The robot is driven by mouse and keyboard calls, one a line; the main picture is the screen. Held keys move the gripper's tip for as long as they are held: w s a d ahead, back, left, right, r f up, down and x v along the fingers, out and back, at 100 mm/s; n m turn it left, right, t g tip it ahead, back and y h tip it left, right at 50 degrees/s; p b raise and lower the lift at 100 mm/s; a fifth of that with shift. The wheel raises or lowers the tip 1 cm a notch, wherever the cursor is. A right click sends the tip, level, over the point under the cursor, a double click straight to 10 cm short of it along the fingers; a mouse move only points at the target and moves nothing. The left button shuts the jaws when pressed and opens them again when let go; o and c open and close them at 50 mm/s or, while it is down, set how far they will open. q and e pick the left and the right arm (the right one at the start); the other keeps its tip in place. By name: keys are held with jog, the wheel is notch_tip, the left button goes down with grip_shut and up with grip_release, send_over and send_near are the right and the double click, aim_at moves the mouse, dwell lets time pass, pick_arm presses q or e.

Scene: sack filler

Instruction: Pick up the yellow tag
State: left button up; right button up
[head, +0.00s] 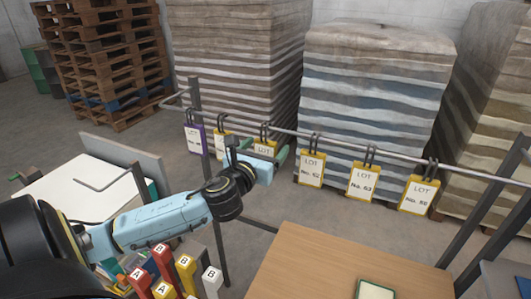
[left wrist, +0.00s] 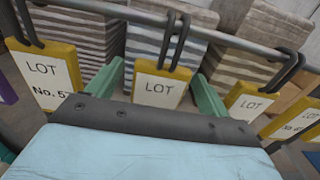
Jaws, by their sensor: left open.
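Several yellow tags hang by dark loops from a grey rail. One yellow tag (head: 264,147) is partly hidden behind my left gripper (head: 260,153). In the left wrist view this yellow tag (left wrist: 161,88) reads LOT; its number is hidden by the gripper body. It hangs between the two green fingers of my left gripper (left wrist: 162,88), which is open, with a gap on each side. A yellow tag (left wrist: 45,72) marked No. 5 and a cut-off digit hangs to the left. To the right hang yellow tags No. 62 (head: 311,169), No. 63 (head: 363,182) and No. 58 (head: 419,195). My right gripper is out of view.
A purple tag (head: 195,139) hangs at the left end of the rail (head: 340,142). Wrapped stacks (head: 375,85) and wooden pallets (head: 110,60) stand behind. A wooden table (head: 320,265) is at front right. Lettered red, yellow and white handles (head: 186,268) stand below my left arm.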

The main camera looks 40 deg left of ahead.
pick_arm(q)
jog(key=shift+w, duration=0.25)
jog(key=shift+c, duration=0.4)
jog(key=c, duration=1)
